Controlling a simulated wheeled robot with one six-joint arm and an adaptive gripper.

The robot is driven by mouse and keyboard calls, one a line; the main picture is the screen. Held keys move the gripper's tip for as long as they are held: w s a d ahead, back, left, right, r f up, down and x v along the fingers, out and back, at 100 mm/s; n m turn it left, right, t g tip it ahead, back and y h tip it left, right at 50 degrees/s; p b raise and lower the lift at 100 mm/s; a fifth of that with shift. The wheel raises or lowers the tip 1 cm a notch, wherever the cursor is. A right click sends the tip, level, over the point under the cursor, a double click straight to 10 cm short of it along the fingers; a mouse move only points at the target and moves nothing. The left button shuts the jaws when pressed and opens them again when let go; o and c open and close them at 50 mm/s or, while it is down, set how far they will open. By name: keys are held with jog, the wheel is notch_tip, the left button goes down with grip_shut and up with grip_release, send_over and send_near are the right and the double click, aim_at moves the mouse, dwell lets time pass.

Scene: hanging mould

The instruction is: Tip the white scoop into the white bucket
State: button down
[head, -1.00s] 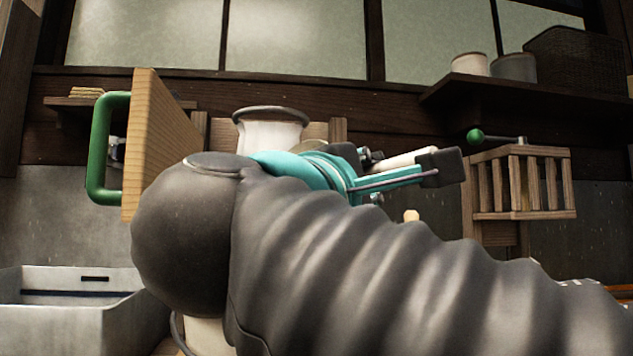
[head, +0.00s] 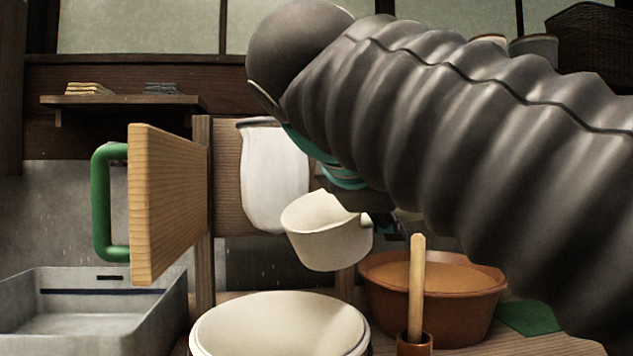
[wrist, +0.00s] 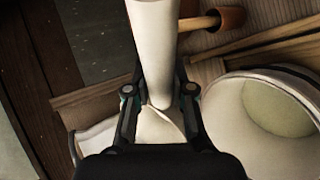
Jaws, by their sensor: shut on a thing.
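The white scoop (head: 327,240) hangs in the air near the middle of the head view, its rim slightly tilted. What it holds cannot be seen. My gripper (head: 385,226) is shut on the scoop at its right side, mostly hidden by my arm. In the wrist view the white scoop (wrist: 153,40) runs up between the two fingers of my gripper (wrist: 160,96). The white bucket (head: 222,338) stands at the bottom of the head view, below and left of the scoop and apart from it. Its rim (wrist: 220,88) also shows at the right in the wrist view.
A brown tub (head: 440,305) of tan material stands right of the bucket. A wooden stick (head: 416,285) rises from a small brown pot (head: 414,345). A white hanging vessel (head: 270,175) is behind the scoop. A wooden panel (head: 165,205) with a green handle and a grey basin (head: 100,318) are left.

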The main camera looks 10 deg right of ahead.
jog(key=g+p, duration=0.1)
jog(key=y+p, duration=0.1)
jog(key=p, duration=0.1)
jog(key=shift+w+d+g+y, duration=0.15)
jog(key=shift+d+g+y, duration=0.15)
jog(key=shift+g, duration=0.1)
jog(key=shift+f, duration=0.45)
jog(key=shift+g+y, duration=0.8)
jog(key=shift+y, duration=0.1)
jog(key=shift+a+r, duration=0.15)
jog(key=shift+r, duration=1.85)
